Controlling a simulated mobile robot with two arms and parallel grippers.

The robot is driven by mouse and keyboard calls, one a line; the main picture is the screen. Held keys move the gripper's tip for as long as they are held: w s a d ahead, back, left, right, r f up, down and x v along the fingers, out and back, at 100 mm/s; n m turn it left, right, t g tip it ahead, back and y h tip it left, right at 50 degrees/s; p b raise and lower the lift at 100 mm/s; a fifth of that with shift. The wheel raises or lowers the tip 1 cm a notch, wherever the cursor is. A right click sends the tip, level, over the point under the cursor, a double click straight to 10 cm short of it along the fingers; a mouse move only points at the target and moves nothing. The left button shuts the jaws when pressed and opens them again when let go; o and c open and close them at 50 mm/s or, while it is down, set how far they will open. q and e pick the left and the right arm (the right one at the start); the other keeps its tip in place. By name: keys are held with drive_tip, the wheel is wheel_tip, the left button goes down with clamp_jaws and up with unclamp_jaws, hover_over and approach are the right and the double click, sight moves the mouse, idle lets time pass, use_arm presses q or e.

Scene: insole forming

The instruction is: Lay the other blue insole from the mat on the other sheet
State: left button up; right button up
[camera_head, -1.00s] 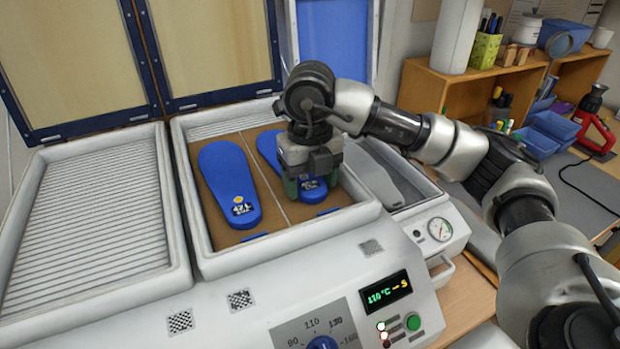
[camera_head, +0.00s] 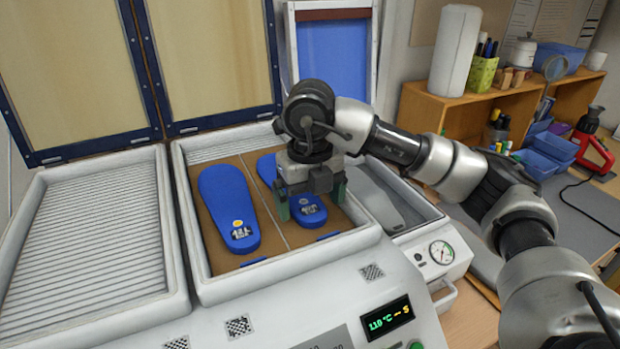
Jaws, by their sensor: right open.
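One blue insole (camera_head: 226,197) lies flat on the left part of the brown sheet surface (camera_head: 218,263) in the white heating bay. A second blue insole (camera_head: 308,212) lies on the right part, past a thin dividing line. My right gripper (camera_head: 312,213) is open above the heel end of the second insole, with its fingers to either side. The gripper and wrist hide the middle of that insole. Whether the fingers touch it cannot be told. My left gripper is not in view. No mat is clearly seen.
An empty ribbed bay (camera_head: 85,235) is at the left. A press with grey insole shapes (camera_head: 385,205) and a gauge (camera_head: 441,252) stands at the right. Raised framed lids (camera_head: 210,60) stand behind. A shelf (camera_head: 430,110) and a red tool (camera_head: 592,145) are farther right.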

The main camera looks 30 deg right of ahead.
wheel_tip(320, 180, up, 10)
drive_tip(key=shift+f, duration=0.15)
